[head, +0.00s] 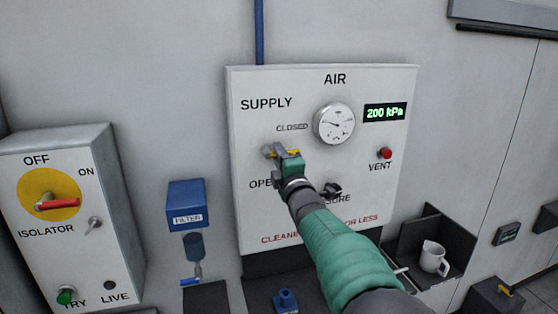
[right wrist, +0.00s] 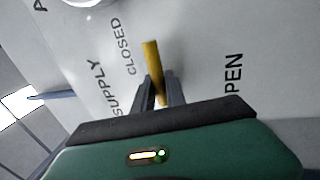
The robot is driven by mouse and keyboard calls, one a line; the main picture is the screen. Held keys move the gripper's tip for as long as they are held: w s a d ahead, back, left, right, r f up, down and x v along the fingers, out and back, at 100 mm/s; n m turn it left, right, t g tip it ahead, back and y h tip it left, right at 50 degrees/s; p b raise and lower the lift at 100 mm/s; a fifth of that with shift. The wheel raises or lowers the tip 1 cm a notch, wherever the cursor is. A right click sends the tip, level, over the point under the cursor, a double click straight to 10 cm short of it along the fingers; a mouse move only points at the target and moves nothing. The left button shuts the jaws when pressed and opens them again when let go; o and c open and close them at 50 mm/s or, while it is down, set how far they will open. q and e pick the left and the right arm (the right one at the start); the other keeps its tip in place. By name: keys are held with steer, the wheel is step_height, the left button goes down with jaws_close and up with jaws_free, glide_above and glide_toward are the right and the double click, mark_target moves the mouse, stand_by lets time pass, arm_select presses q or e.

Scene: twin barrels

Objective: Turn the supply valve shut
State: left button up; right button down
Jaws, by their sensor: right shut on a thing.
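The air panel (head: 245,120) on the wall carries the words SUPPLY, CLOSED and OPEN. The yellow supply valve handle (head: 267,152) sits between CLOSED above and OPEN below. My right gripper (head: 279,154) is shut on this handle and hides much of it, including its pivot. In the right wrist view the yellow handle (right wrist: 151,62) sticks out beyond the two dark fingertips of my right gripper (right wrist: 160,90), clear of both the CLOSED and OPEN words. My left gripper is not in view.
A round gauge (head: 334,123), a display reading 200 kPa (head: 385,112) and a red vent button (head: 385,153) are on the panel. A dark knob (head: 331,190) is close to my right arm. An isolator box (head: 100,200) and blue filter (head: 187,205) are left.

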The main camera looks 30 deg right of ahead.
steer(key=shift+f, duration=0.1)
stand_by(0.3)
steer(key=c, duration=1.7)
jaws_free()
steer(key=shift+c, duration=0.2)
steer(key=o, duration=0.4)
steer(key=shift+w, duration=0.15)
steer(key=b+v, duration=0.4)
steer(key=v, duration=1.3)
steer(key=shift+d+f, duration=0.1)
steer(key=shift+f, duration=0.05)
steer(key=shift+w, duration=0.1)
